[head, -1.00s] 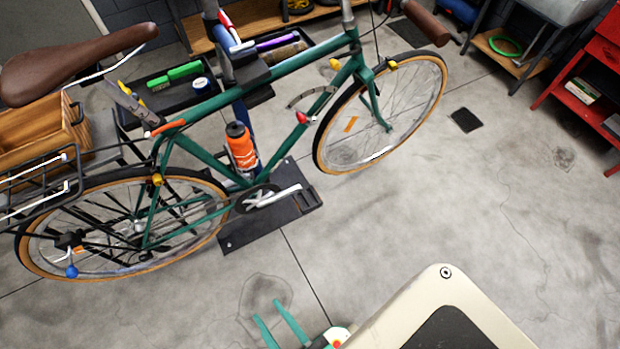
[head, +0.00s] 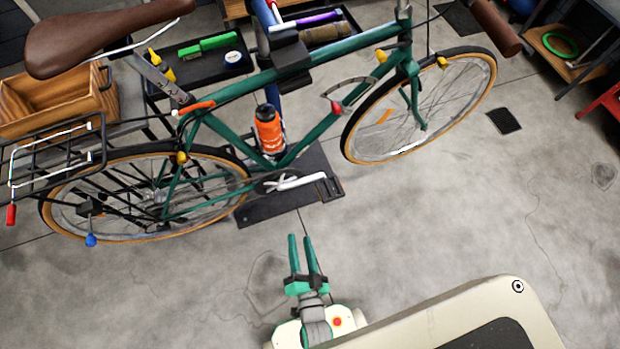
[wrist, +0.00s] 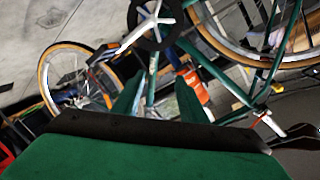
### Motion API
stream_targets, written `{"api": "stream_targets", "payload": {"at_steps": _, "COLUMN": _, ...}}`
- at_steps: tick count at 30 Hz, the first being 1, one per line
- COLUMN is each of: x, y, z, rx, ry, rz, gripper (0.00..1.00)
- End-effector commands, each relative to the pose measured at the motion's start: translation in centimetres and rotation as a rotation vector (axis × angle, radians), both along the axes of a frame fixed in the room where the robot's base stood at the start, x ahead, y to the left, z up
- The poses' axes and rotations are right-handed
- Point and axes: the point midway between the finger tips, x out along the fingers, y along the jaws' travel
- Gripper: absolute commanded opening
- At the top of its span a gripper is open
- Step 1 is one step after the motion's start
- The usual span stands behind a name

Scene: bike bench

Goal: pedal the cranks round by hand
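The green bicycle (head: 335,112) is held upright in a blue work stand (head: 270,88). Its silver crank arm (head: 292,183) points right from the dark chainring (head: 264,186), with a black pedal (head: 329,188) at its end. The far-side crank is hidden. My gripper (head: 299,238) is open and empty, below and in front of the crank, its green fingers pointing toward the bicycle and apart from it. In the wrist view, the gripper (wrist: 159,100) shows two spread fingers, with the chainring (wrist: 155,22) and silver crank arm (wrist: 138,34) beyond them.
The stand's dark base plate (head: 262,212) lies under the cranks. The orange bottle (head: 268,130) sits on the frame above them. The rear wheel (head: 58,207) is left and the front wheel (head: 472,112) right. The concrete floor (head: 430,220) in front is clear.

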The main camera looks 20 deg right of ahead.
Motion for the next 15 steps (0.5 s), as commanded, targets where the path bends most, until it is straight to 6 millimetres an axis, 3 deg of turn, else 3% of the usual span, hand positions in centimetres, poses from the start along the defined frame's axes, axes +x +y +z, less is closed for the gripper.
{"api": "stream_targets", "payload": {"at_steps": 6, "x": 7.0, "y": -3.2, "z": -6.6, "rx": 0.319, "ry": -0.085, "rz": -0.140, "gripper": 0.39}}
{"api": "stream_targets", "payload": {"at_steps": 10, "x": 10.8, "y": -5.1, "z": -9.5, "rx": 0.492, "ry": -0.136, "rz": -0.219, "gripper": 0.39}}
{"api": "stream_targets", "payload": {"at_steps": 15, "x": 14.3, "y": -7.1, "z": -11.7, "rx": 0.652, "ry": -0.189, "rz": -0.291, "gripper": 0.39}}
